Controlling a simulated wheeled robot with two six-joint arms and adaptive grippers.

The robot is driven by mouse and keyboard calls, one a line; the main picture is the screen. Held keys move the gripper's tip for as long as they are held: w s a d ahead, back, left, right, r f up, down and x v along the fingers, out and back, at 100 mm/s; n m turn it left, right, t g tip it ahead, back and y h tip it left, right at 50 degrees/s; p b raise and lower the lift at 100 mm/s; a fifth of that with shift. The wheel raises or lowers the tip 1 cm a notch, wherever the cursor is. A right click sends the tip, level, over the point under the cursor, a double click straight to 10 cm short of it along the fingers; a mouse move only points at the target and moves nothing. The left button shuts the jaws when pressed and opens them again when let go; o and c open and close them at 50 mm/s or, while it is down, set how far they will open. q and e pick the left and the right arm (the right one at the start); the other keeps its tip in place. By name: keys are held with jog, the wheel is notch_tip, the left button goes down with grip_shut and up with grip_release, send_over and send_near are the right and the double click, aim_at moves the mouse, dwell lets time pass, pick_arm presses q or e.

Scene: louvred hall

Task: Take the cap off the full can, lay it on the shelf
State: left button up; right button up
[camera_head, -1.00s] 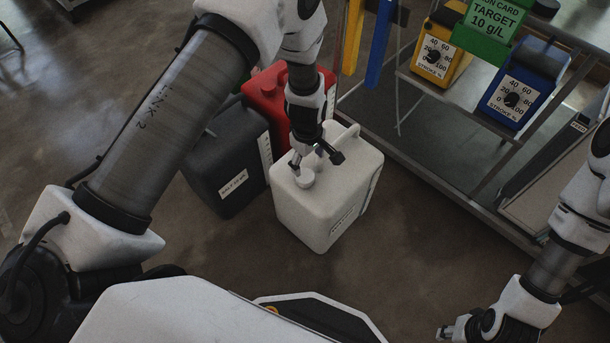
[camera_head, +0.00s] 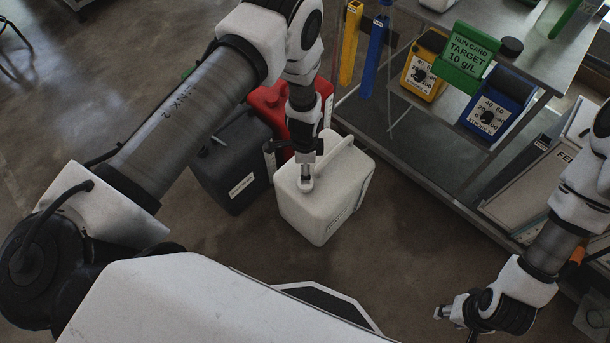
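The white can (camera_head: 325,205) stands upright on the floor, with a moulded handle on top. A small white cap (camera_head: 305,185) shows at the front left of its top. My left gripper (camera_head: 305,174) points down right over the cap, its fingertips at or around it. I see it nearly edge-on, so I cannot tell whether its fingers are closed on the cap. My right gripper (camera_head: 455,322) is low at the right, away from the can, with its fingers apart and nothing between them. The metal shelf (camera_head: 410,150) of the trolley lies behind and right of the can.
A dark grey can (camera_head: 230,170) and a red can (camera_head: 268,100) stand left of and behind the white one. Yellow and blue pump boxes (camera_head: 497,105) and a green run card (camera_head: 465,58) are on the trolley. Floor in front of the can is clear.

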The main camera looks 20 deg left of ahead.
pick_arm(q)
notch_tip(320, 180, down, 8)
jog(key=b, duration=0.8)
jog(key=shift+f, duration=0.25)
jog(key=shift+f+b, duration=0.5)
jog(key=shift+f, duration=0.35)
jog(key=shift+r, duration=0.1)
jog(key=c, duration=0.4)
grip_shut()
